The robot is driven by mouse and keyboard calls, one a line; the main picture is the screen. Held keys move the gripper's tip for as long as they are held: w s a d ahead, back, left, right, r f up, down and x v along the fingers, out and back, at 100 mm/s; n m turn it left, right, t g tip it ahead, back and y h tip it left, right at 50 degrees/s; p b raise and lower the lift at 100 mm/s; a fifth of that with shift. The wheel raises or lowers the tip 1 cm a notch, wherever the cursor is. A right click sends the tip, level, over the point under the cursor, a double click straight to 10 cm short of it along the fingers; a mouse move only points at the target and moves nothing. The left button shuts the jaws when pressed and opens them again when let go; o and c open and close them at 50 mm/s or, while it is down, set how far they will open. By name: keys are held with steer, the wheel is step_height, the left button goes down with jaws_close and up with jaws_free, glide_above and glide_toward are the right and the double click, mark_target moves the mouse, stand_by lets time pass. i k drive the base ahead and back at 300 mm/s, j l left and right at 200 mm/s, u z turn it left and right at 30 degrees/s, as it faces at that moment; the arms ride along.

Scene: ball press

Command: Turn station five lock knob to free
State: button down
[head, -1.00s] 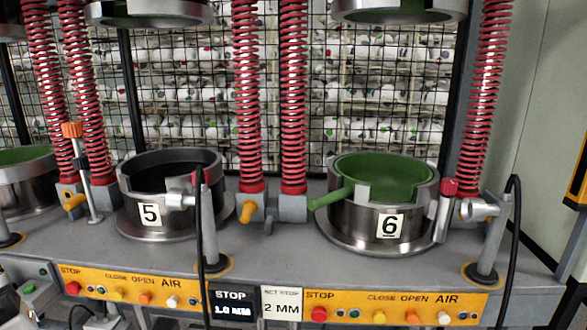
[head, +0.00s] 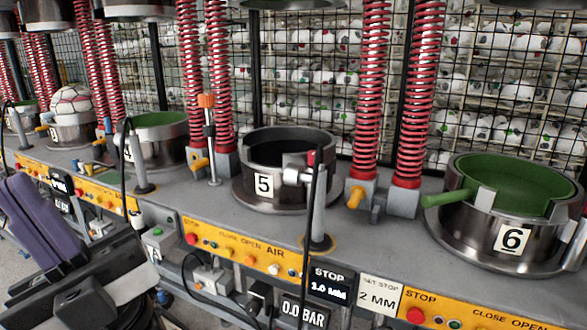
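Station five is the steel cup (head: 279,185) with a black inside and a "5" label, near the middle of the head view. A metal fitting with a red knob (head: 311,157) sits at the cup's right front. A yellow-orange knob (head: 200,163) is on the block left of the cup, and another yellow-orange knob (head: 356,196) is on the block to its right. An orange-topped rod (head: 206,101) stands left of the cup. The frames do not show which knob is the lock or how it is set.
Station six (head: 512,235) has a green inside and a green handle, at right. A yellow control strip (head: 245,250) runs along the front edge. A black hose (head: 313,215) passes in front of station five. Purple and black parts fill the lower left.

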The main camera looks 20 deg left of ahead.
mark_target(311, 154)
steer(key=j+z, duration=0.15)
steer(key=j, duration=1.25)
steer(key=i, duration=0.55)
